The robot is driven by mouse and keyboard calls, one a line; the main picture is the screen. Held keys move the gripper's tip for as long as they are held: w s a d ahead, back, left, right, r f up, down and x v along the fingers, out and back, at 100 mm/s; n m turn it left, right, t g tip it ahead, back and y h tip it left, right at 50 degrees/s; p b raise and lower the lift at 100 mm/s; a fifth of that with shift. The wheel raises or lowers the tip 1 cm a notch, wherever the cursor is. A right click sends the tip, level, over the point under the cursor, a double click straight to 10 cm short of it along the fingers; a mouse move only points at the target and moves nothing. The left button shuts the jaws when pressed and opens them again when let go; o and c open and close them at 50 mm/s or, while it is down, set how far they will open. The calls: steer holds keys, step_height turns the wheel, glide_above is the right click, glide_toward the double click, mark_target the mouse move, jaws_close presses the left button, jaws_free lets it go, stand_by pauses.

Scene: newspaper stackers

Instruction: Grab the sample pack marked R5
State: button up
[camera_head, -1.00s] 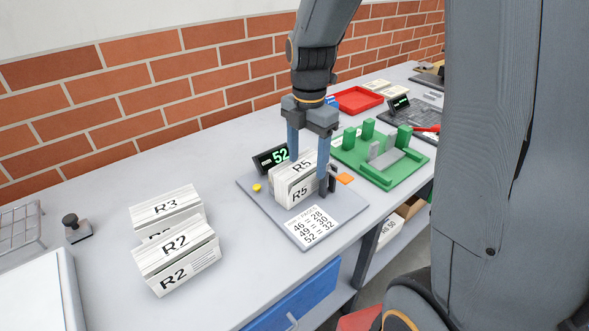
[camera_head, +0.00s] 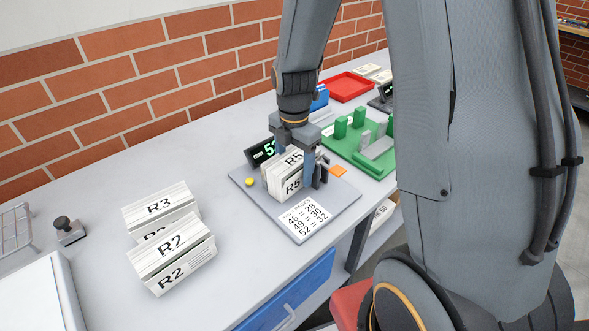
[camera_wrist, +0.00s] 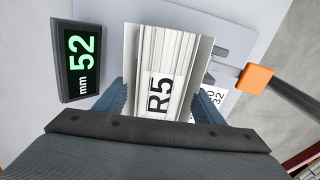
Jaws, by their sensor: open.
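The R5 pack (camera_head: 283,176) is a white bundle marked R5 on its top and front. It stands on a grey measuring plate (camera_head: 335,209). My gripper (camera_head: 296,164) is over it, pointing down, with one blue-grey finger on each side. In the wrist view the R5 pack (camera_wrist: 162,85) lies between the two fingers (camera_wrist: 160,103). The jaws are open, and I cannot tell whether either finger touches the pack. The lower part of the far finger is hidden behind the pack.
A display (camera_wrist: 79,62) reading 52 mm stands beside the pack. Packs R3 (camera_head: 160,207) and R2 (camera_head: 172,250) stand to the left. A printed card (camera_head: 304,219) lies on the plate. A green fixture (camera_head: 345,150) and red tray (camera_head: 350,87) are behind.

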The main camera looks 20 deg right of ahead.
steer(key=shift+f, duration=0.4)
jaws_close()
steer(key=shift+r, duration=0.1)
